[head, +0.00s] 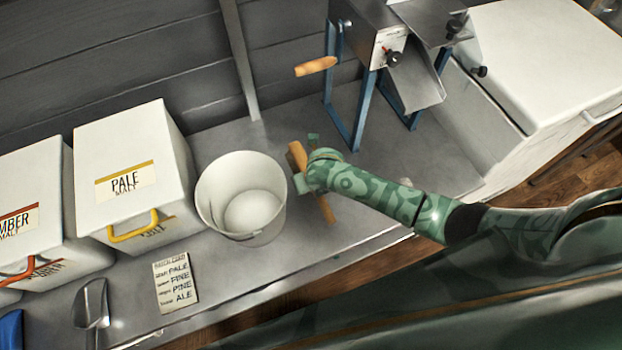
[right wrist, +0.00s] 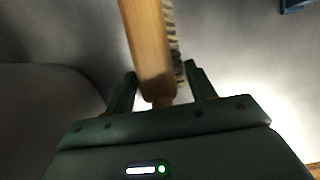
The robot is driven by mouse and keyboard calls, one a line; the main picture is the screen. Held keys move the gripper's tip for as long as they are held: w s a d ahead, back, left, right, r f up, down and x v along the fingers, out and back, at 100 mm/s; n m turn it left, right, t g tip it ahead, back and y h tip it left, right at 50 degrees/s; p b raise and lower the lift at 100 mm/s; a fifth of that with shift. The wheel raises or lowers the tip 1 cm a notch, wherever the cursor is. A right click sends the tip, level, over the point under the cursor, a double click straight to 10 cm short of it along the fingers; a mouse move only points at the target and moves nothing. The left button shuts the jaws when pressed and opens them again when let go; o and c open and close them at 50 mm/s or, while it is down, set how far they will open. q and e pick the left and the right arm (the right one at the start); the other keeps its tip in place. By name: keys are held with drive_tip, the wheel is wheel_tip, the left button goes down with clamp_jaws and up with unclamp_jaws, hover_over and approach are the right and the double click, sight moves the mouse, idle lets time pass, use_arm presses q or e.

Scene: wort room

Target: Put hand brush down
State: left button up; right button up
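The hand brush (head: 298,154) has a light wooden body and stands out over the grey counter (head: 210,285), right of the white bucket. My right gripper (head: 306,162) is around the brush's middle, which is partly hidden by it. In the right wrist view the wooden body (right wrist: 148,40) runs up between the fingers (right wrist: 160,80), with striped bristles (right wrist: 175,50) on its right side. I cannot tell whether the brush touches the counter. My left gripper is in neither view.
The white bucket (head: 210,215) is just left of the gripper. A mill with blue legs (head: 365,110) and a wooden crank handle (head: 316,66) stands behind. The pale malt bin (head: 130,150), batch card (head: 175,281) and metal scoop (head: 91,305) are left.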

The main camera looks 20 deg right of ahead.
drive_tip(key=shift+r, duration=0.4)
drive_tip(key=p+v, duration=0.7)
drive_tip(key=v, duration=0.3)
drive_tip(key=shift+s+a+r, duration=0.1)
drive_tip(key=shift+s+r, duration=0.05)
drive_tip(key=shift+r, duration=0.1)
drive_tip(key=shift+s+r, duration=0.3)
drive_tip(key=shift+r, duration=0.1)
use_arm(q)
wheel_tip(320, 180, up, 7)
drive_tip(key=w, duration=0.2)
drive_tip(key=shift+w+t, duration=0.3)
use_arm(e)
drive_tip(key=shift+s+f, duration=0.1)
